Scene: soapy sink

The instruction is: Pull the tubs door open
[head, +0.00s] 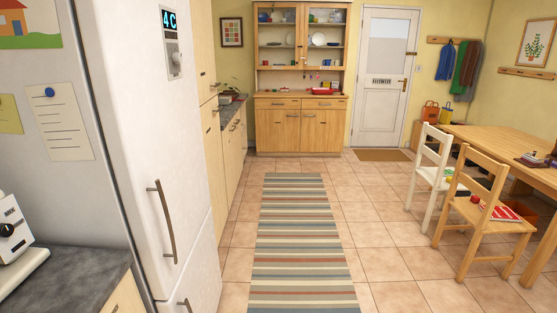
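My gripper is not in view. No door in view is marked as the tubs door, and no tubs can be made out. A white fridge-freezer (155,120) stands at the left with its upper door shut; that door has a curved metal handle (163,222). A second handle (184,305) shows on the lower door at the bottom edge. A wooden dresser (300,104) at the back has two shut lower doors (301,131) and glazed upper doors (303,30). Wooden cupboards (212,170) line the left wall beyond the fridge and look shut.
A striped rug (297,240) lies on the tiled floor (385,235), with clear floor around it. A white chair (432,170), a wooden chair (480,210) and a table (500,145) stand at the right. A grey worktop (70,285) is at the lower left. A white door (384,110) is shut.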

